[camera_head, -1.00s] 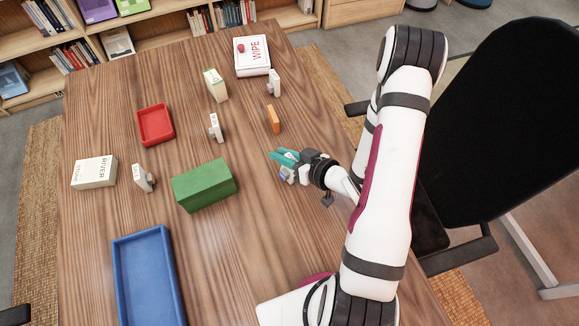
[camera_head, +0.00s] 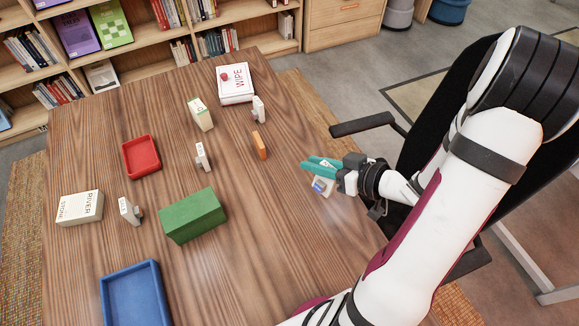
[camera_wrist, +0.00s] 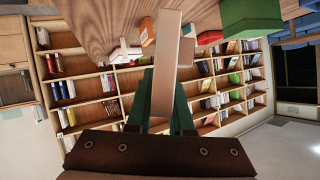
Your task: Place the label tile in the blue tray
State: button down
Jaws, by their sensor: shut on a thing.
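My gripper (camera_head: 318,166), with teal fingers, is over the right side of the table. It is shut on a small pale label tile (camera_head: 322,187) with a blue patch, which hangs just below the fingers. In the wrist view the tile (camera_wrist: 168,75) is a thin pale slab with a small tab on its right side, between the green fingers (camera_wrist: 165,105). Its face cannot be read. The blue tray (camera_head: 137,296) lies at the table's near left, cut off by the frame's lower edge. The visible part of the tray is empty.
A green block (camera_head: 193,215) stands between my gripper and the blue tray.

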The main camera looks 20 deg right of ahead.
jog(key=shift+s+d+r, duration=0.35)
jog(key=shift+d, duration=0.1)
jog(key=w+a+n+g+y, duration=0.1)
jog(key=a+n+g+y, duration=0.4)
jog(key=a, duration=1)
jog(key=w+a+n+g+y, duration=0.15)
jog(key=a+n, duration=0.45)
jog(key=a, duration=0.8)
jog(key=s+a+f+n+g, duration=0.1)
jog(key=s+a+f, duration=0.1)
jog(key=s+a, duration=0.2)
jog(key=s+a+f+n+g, duration=0.1)
jog(key=s+a, duration=0.4)
jog(key=a, duration=0.5)
jog(key=s+a+f+n+g, duration=0.2)
jog(key=s+a, duration=0.2)
jog(key=a, duration=0.3)
jog(key=shift+s+a+f+n+g, duration=0.15)
jog(key=shift+s+f+n+g, duration=0.15)
jog(key=shift+n+g, duration=0.1)
notch_tip(320, 180, down, 4)
jog(key=shift+a+f, duration=0.1)
